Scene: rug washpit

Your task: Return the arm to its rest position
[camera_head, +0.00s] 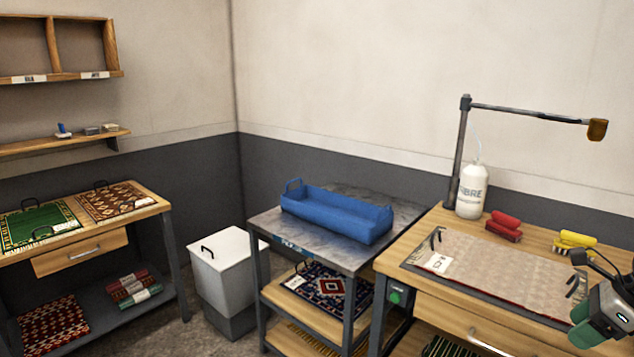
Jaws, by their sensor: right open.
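My right gripper (581,272) is at the right edge of the head view, with its dark fingers apart and nothing seen between them. It is over the right end of the wooden workbench (440,231). A beige rug (500,262) with a white tag lies on a tray on this bench. The gripper overlaps the rug's right end in the picture; I cannot tell its height above it. My left gripper is out of view.
A red brush (504,224) and a yellow brush (574,240) lie behind the rug, near a white bottle (471,190) and a lamp post (460,150). A blue tub (335,212) stands on the metal table. A lidded white bin (226,265) stands left of it.

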